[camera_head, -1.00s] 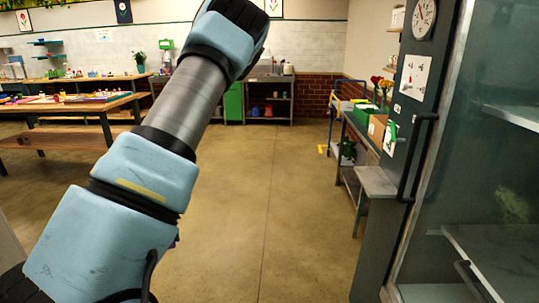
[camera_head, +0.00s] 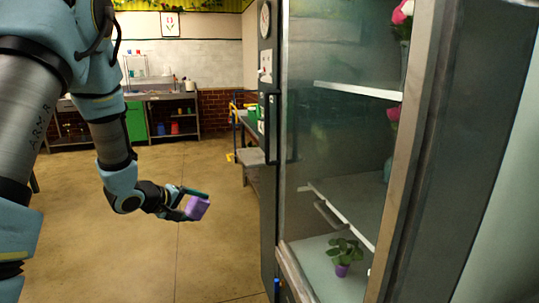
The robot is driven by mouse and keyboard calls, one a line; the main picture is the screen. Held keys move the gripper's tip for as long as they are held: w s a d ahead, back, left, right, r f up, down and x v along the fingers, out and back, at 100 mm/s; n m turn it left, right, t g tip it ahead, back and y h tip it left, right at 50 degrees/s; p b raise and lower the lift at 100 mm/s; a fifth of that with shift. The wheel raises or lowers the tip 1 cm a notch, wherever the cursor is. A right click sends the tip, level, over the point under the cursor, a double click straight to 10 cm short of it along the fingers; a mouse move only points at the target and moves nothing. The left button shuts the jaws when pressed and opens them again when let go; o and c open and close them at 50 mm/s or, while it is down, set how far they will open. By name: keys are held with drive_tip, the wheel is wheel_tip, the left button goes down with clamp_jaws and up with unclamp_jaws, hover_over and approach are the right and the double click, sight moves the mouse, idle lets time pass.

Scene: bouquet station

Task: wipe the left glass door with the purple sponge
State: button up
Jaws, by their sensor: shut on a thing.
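My gripper (camera_head: 193,204) is in the middle left of the view, shut on the purple sponge (camera_head: 200,208). The sponge sticks out past the fingertips to the right, held in the air above the floor. A tall glass-fronted cabinet stands to the right, with a hazy glass pane (camera_head: 338,125) in a grey metal frame. I take this pane as the left glass door; the right door is not clearly in view. The sponge is left of the pane and apart from it. A dark upright handle (camera_head: 268,128) is at the cabinet's left edge.
Inside the cabinet are shelves (camera_head: 357,90), a potted plant (camera_head: 343,255) low down and pink flowers (camera_head: 402,12) higher up. A blue-and-yellow cart (camera_head: 238,125) and a bench stand behind the cabinet's left edge. The floor (camera_head: 145,240) around the gripper is clear.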

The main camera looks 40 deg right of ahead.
drive_tip(key=s+d+r+g+h+b, duration=0.1)
drive_tip(key=s+d+r+h+b, duration=0.1)
drive_tip(key=d+r, duration=0.3)
drive_tip(key=s+d+r+h+b, duration=0.1)
drive_tip(key=s+d+r+h, duration=0.15)
drive_tip(key=d, duration=0.45)
drive_tip(key=g+h+b, duration=0.3)
approach(310, 136)
drive_tip(key=w+a, duration=0.1)
drive_tip(key=w, duration=0.2)
drive_tip(key=shift+m, duration=0.4)
drive_tip(key=d+p, duration=0.1)
drive_tip(key=s+d+p, duration=0.1)
drive_tip(key=d, duration=0.1)
drive_tip(key=d+p, duration=0.1)
drive_tip(key=d, duration=0.1)
drive_tip(key=shift+s+d+f+p, duration=0.1)
drive_tip(key=shift+s+d+p, duration=0.2)
drive_tip(key=shift+s, duration=0.1)
drive_tip(key=shift+s+d, duration=0.1)
drive_tip(key=shift+s+d+b, duration=0.25)
drive_tip(key=shift+d+b, duration=0.45)
drive_tip(key=shift+b, duration=0.1)
drive_tip(key=shift+s, duration=0.1)
